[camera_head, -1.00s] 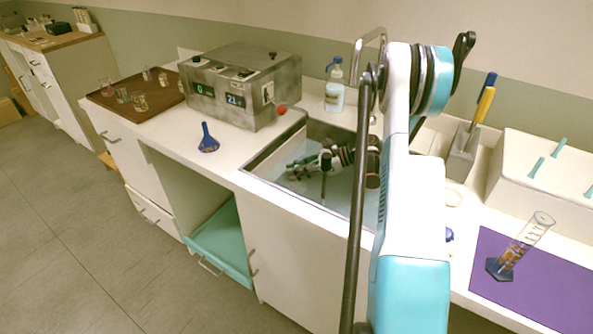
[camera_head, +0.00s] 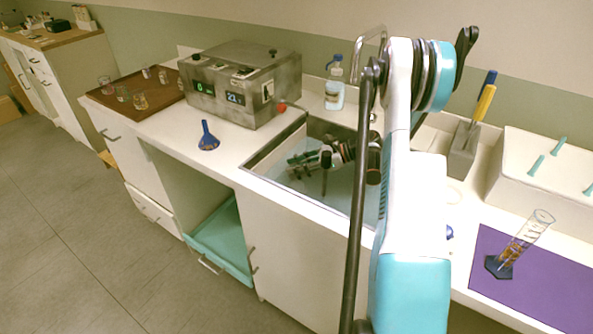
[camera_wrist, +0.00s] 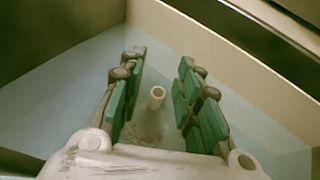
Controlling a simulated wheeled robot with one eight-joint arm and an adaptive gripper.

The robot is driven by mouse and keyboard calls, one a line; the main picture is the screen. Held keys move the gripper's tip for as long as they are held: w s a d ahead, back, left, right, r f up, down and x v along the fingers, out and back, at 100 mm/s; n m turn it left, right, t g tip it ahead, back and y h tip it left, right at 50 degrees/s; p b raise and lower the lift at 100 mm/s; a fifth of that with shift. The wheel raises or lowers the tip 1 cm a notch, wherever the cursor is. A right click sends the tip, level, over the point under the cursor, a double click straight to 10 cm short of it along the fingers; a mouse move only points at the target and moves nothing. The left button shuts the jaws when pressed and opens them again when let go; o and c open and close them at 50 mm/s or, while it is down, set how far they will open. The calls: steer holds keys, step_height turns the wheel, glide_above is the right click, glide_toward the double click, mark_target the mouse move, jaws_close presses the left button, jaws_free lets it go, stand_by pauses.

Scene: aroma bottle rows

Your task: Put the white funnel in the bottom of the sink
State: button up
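The white funnel (camera_wrist: 156,98) shows in the wrist view as a pale stem pointing up toward the camera, with a faint, blurred cone below it. It is inside the sink (camera_head: 340,198), over the pale blue bottom; whether it touches the bottom I cannot tell. My gripper (camera_head: 293,166) reaches down into the sink. In the wrist view my gripper (camera_wrist: 160,90) is open, its green-padded fingers on both sides of the stem with visible gaps. The funnel cannot be made out in the head view.
A blue funnel (camera_head: 208,137) stands on the counter left of the sink. A metal device (camera_head: 225,100) stands behind it. A soap bottle (camera_head: 334,90) and a tap (camera_head: 372,45) are behind the sink. Sink walls surround my gripper closely.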

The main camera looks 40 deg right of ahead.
steer(key=p+v, duration=0.4)
steer(key=v, duration=0.7)
steer(key=shift+s+d, duration=0.25)
steer(key=shift+d, duration=0.1)
